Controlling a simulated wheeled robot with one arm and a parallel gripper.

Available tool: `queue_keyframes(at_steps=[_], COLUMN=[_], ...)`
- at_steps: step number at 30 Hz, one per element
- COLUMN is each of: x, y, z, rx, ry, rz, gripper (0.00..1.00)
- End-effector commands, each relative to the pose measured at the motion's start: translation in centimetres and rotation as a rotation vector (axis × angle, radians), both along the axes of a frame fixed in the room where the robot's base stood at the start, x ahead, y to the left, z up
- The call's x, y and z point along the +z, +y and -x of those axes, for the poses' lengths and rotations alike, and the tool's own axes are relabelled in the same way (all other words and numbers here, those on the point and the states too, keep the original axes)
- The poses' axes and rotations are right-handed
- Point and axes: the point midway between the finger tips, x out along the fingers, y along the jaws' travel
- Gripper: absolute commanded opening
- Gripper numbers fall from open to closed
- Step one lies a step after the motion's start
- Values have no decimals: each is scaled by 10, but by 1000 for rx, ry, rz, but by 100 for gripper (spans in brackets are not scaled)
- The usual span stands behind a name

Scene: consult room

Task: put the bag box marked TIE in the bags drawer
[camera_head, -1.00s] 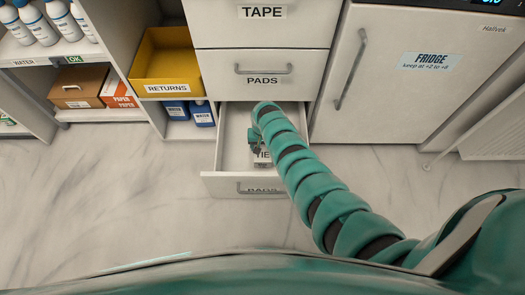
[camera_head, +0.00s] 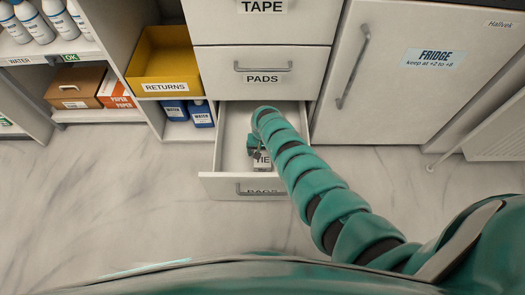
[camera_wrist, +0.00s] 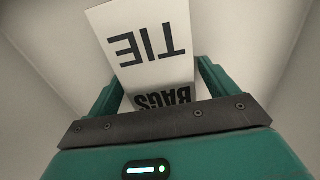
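The bag box (camera_wrist: 150,45) is pale, with TIE on one face and BAGS on another, upside down in the wrist view. In the head view the box (camera_head: 262,161) is inside the open lowest drawer (camera_head: 228,187), near its front. The label on that drawer's front is small and seems to read BAGS. My gripper (camera_wrist: 160,92) has one finger on each side of the box, close against it, and looks shut on it. In the head view my gripper (camera_head: 256,150) is down inside the drawer. Whether the box touches the drawer floor is hidden.
A shut PADS drawer (camera_head: 263,66) and a TAPE drawer (camera_head: 262,20) are above. A fridge (camera_head: 420,80) stands to the right. The floor in front is clear.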

Motion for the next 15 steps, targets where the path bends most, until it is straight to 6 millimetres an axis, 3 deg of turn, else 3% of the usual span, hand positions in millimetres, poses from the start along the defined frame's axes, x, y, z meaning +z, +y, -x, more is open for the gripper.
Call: queue_keyframes(at_steps=[8, 15], x=[5, 37], y=[0, 0], z=[0, -1], rx=[0, 0], ry=[0, -4], rz=[0, -1], gripper=[85, 85])
